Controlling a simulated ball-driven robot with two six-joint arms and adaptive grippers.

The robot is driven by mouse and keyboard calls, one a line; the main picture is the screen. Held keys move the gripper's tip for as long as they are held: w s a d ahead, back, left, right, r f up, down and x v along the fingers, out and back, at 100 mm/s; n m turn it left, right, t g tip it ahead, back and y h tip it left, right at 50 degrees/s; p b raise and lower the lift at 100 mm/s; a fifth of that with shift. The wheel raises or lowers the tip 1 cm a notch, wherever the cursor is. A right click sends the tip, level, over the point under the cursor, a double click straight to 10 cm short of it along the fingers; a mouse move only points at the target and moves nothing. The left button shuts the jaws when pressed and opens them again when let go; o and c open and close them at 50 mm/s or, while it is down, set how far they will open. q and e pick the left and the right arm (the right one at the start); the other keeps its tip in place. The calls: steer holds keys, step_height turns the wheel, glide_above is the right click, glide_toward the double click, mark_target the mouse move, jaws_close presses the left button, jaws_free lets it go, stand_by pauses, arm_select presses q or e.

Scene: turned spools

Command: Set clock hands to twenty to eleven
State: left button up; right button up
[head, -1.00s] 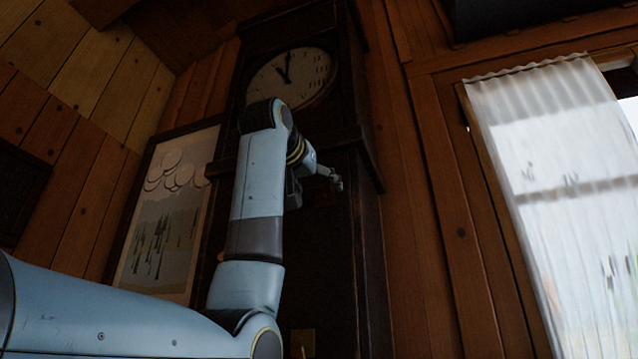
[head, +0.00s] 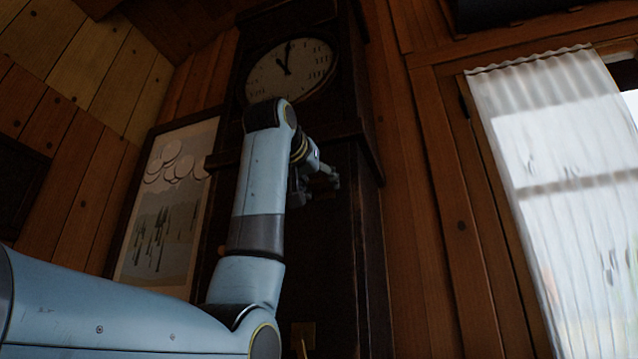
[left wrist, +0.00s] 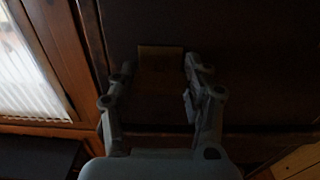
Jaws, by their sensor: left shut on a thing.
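The tall dark clock (head: 335,215) stands against the wood wall. Its pale round dial (head: 310,70) shows at the top. On it, the longer black hand (head: 289,50) points up and the shorter black hand (head: 281,66) points up and left. My left gripper (head: 328,180) is below the dial, in front of the dark case. In the left wrist view, its fingers (left wrist: 160,72) are on both sides of a dim brass-coloured piece (left wrist: 160,58) and shut on it. The contact is too dark to see clearly. My right gripper is out of view.
A framed picture (head: 172,200) hangs left of the clock. A window with a white curtain (head: 550,160) is to the right. A small brass plate (head: 303,333) shows low on the case. The wood wall between clock and curtain is clear.

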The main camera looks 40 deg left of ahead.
arm_select(q)
steer(key=n+b, duration=0.1)
steer(key=n, duration=0.1)
steer(key=shift+n+b, duration=0.3)
steer(key=shift+b, duration=0.1)
steer(key=n+b, duration=0.2)
steer(key=n, duration=0.2)
steer(key=n+b, duration=0.2)
steer(key=n, duration=0.3)
steer(key=shift+b, duration=0.35)
steer(key=n+b, duration=0.1)
steer(key=n, duration=0.2)
steer(key=shift+n+b, duration=0.3)
steer(key=shift+b, duration=0.05)
steer(key=n+b, duration=0.1)
steer(key=n, duration=0.3)
steer(key=shift+n+b, duration=0.3)
steer(key=shift+b, duration=0.05)
steer(key=n+b, duration=0.1)
steer(key=n, duration=0.3)
steer(key=shift+n, duration=0.3)
steer(key=shift+w+f, duration=0.1)
